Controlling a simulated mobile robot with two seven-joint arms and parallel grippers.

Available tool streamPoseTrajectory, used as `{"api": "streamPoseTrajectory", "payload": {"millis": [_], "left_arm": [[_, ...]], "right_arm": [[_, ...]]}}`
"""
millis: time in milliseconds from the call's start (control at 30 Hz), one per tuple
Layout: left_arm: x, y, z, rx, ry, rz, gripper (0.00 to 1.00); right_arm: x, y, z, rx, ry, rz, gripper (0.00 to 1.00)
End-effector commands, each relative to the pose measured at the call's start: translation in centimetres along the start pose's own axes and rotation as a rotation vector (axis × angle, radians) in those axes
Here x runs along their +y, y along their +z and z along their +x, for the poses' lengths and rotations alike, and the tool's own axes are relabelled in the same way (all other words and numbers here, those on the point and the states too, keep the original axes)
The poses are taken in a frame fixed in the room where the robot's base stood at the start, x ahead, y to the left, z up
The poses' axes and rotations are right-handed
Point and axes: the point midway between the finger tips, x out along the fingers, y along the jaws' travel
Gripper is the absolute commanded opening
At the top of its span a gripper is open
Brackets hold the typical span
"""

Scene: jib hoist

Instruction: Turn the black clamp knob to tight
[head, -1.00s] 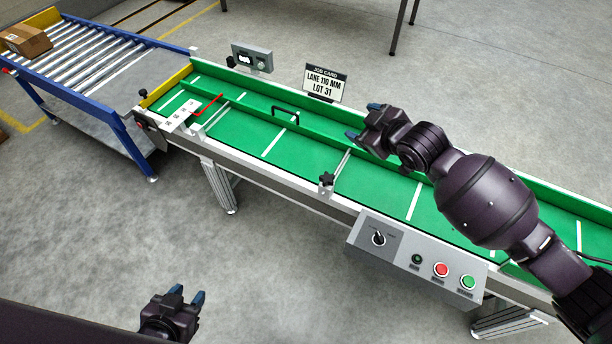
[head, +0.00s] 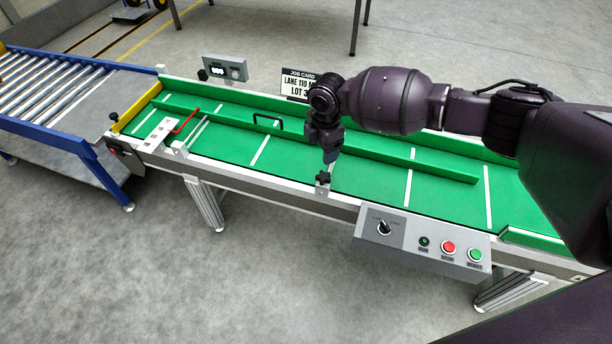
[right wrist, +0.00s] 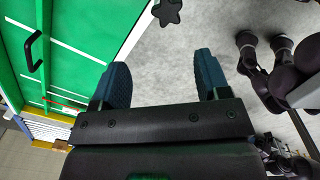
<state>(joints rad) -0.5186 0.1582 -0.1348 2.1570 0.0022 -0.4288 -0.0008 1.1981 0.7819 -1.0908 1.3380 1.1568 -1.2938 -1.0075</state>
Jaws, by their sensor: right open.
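The black clamp knob (head: 322,178) is a small lobed knob on the near side rail of the green conveyor (head: 375,185). It also shows at the top edge of the right wrist view (right wrist: 168,12), partly cut off. My right gripper (head: 331,157) points down just above and slightly behind the knob in the head view. In the right wrist view its two blue fingers (right wrist: 162,78) are apart with nothing between them, and the knob lies beyond the fingertips. The gripper appears apart from the knob. My left gripper is not seen in the head view.
A grey control box (head: 420,243) with a selector and red and green buttons hangs on the near rail, right of the knob. A green guide rail with a black handle (head: 268,120) runs along the belt. A job card (head: 297,84) stands behind, partly hidden by my arm.

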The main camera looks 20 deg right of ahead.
Motion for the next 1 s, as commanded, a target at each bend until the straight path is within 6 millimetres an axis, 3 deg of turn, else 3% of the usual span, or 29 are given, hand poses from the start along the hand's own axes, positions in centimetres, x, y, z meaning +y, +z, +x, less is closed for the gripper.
{"api": "streamPoseTrajectory", "payload": {"millis": [267, 700, 1000], "left_arm": [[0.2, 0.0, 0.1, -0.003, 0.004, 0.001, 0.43], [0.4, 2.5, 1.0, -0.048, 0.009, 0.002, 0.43], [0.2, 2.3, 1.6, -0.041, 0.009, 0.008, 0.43]], "right_arm": [[-0.8, 0.2, 0.6, -0.01, -0.043, -0.111, 0.69], [-1.1, 0.2, 7.8, -0.008, -0.047, -0.108, 0.69], [-1.1, 0.3, 10.5, -0.01, -0.041, -0.108, 0.69]]}}
